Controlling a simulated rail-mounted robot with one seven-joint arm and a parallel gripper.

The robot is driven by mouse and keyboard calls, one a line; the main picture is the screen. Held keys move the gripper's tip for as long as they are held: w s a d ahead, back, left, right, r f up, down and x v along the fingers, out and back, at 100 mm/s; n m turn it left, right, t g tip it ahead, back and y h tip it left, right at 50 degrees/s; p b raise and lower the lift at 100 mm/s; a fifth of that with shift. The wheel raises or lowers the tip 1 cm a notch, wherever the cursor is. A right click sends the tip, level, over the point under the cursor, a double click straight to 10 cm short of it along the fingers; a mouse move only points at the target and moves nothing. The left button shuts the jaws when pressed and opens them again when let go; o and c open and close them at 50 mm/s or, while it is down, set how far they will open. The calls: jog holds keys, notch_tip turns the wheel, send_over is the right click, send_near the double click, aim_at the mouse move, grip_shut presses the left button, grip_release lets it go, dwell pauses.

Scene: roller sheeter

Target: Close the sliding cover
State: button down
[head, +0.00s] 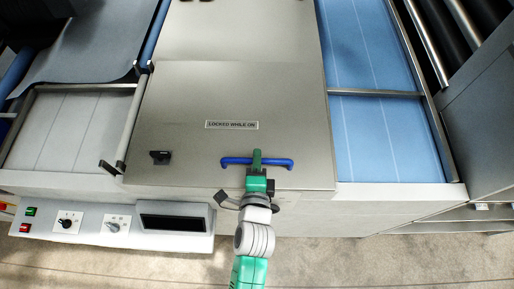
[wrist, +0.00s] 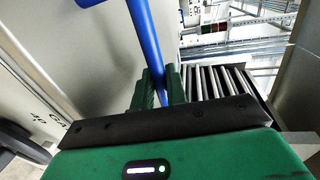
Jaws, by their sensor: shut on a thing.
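The sliding cover (head: 200,100) is a large flat beige-grey panel in the middle of the machine, with a label (head: 231,125) on it that seems to read "LOCKED WHILE ON". A blue bar handle (head: 281,163) is fixed near its front edge. My gripper (head: 257,158) is at the middle of this handle. In the wrist view, the green fingers of my gripper (wrist: 159,88) are shut on the blue handle (wrist: 142,32), one finger on each side.
A dark knob (head: 160,156) sits on the cover's left front. Blue sheeting (head: 370,135) lies right of the cover and a grey bed (head: 70,130) lies left. A control panel (head: 110,225) with buttons, dials and a dark screen (head: 173,222) juts out at front left. Bare floor lies in front.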

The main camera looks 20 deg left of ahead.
jog(key=shift+r, duration=0.2)
jog(key=c, duration=1.8)
grip_release()
jog(key=o, duration=0.3)
jog(key=shift+s+f, duration=0.1)
jog(key=shift+s, duration=0.05)
jog(key=shift+s, duration=0.1)
jog(key=b+v, duration=0.1)
jog(key=v, duration=0.6)
jog(key=shift+s+d, duration=0.2)
jog(key=shift+s, duration=0.1)
